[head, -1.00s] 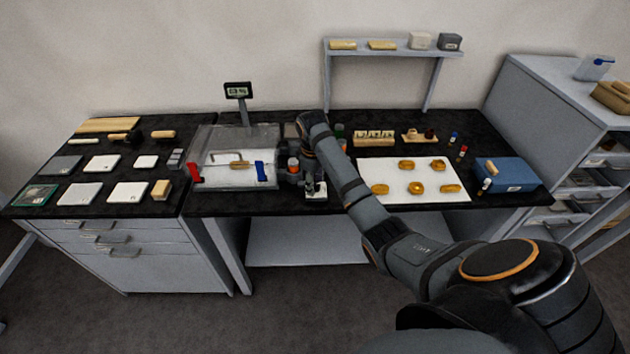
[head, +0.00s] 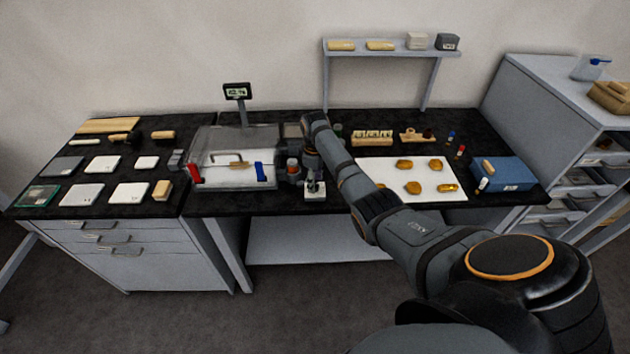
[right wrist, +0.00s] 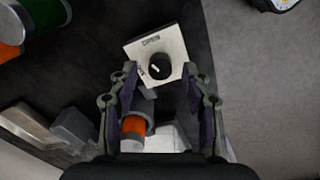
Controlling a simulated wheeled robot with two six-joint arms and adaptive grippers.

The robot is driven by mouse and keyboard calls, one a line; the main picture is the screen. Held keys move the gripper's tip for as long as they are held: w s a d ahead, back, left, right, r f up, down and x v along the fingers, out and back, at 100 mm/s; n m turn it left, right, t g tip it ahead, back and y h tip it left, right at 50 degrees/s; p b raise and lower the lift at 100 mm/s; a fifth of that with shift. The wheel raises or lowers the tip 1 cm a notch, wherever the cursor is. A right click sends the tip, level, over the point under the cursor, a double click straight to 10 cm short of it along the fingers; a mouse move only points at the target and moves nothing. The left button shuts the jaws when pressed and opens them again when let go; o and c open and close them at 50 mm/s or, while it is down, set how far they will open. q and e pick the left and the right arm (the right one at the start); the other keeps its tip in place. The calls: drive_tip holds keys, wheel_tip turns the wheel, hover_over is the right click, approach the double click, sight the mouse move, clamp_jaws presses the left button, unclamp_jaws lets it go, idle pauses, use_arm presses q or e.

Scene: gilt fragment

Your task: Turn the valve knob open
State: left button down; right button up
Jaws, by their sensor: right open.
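The valve knob (right wrist: 160,68) is a small dark round knob with a pale pointer line. It stands on a light plate (right wrist: 140,48) with dark lettering, too small to read. In the head view the light plate (head: 315,194) sits at the bench's front edge, with the knob partly hidden by my gripper. My right gripper (head: 314,180) points down over the knob. In the right wrist view my right gripper (right wrist: 164,82) is open, with one finger on each side of the knob. I cannot tell whether the fingers touch it. My left gripper is not in view.
A clear chamber (head: 235,145) with red and blue handles stands left of the gripper. An orange-banded cylinder (right wrist: 134,124) is close to the fingers. A white board (head: 375,165) with several golden pieces lies to the right. A small display (head: 236,92) stands behind.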

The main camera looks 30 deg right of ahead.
drive_tip(key=shift+f, duration=0.6)
drive_tip(key=shift+c, duration=0.3)
clamp_jaws()
drive_tip(key=shift+r+m+p, duration=0.35)
drive_tip(key=shift+m+p, duration=0.45)
drive_tip(key=shift+p, duration=0.05)
drive_tip(key=shift+m+p, duration=0.35)
drive_tip(key=shift+m, duration=0.25)
drive_tip(key=shift+f+m, duration=0.3)
drive_tip(key=shift+m, duration=0.6)
drive_tip(key=shift+w, duration=0.1)
